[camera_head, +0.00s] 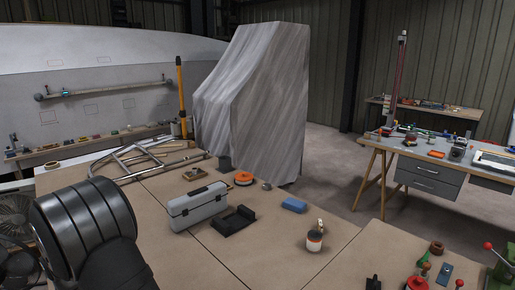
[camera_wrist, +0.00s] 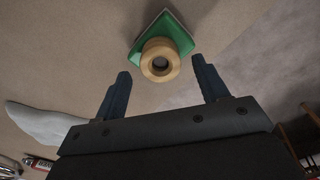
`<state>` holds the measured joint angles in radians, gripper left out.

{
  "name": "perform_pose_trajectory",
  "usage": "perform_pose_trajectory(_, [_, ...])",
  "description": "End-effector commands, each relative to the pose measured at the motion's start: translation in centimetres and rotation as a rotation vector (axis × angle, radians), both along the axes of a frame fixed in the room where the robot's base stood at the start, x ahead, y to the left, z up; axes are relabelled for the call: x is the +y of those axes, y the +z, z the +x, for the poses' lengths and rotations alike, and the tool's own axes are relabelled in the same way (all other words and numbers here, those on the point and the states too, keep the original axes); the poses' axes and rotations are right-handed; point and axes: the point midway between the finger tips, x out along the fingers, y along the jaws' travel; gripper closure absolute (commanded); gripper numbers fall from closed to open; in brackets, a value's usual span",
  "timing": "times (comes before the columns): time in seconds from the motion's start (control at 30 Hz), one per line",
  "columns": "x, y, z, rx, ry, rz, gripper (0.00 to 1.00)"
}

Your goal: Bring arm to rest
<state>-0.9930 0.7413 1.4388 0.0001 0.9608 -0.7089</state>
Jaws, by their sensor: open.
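In the wrist view my gripper (camera_wrist: 160,68) is open, its two dark blue fingers spread wide with nothing held. A tan ring-shaped roll (camera_wrist: 160,60) with a dark hole shows ahead, between the fingertips in the picture. It rests on or against a green, diamond-turned flat piece (camera_wrist: 181,36) with a pale edge. How far the fingertips are from the roll I cannot tell; no contact shows. The gripper itself does not show in the head view.
In the head view the brown bench (camera_head: 190,245) holds a grey toolbox (camera_head: 198,206), a black tray (camera_head: 233,221), a blue block (camera_head: 294,205), a white-and-orange jar (camera_head: 315,238) and a metal tube frame (camera_head: 140,158). A grey-draped tall object (camera_head: 262,100) stands behind.

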Motion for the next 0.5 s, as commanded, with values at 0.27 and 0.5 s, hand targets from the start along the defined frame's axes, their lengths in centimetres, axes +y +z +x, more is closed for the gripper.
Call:
perform_pose_trajectory(0.27, [0.1,-0.1,0.1,-0.003,0.000,0.003,0.33])
perform_pose_trajectory(0.5, [0.1,4.8,0.0,-0.002,0.000,0.003,0.33])
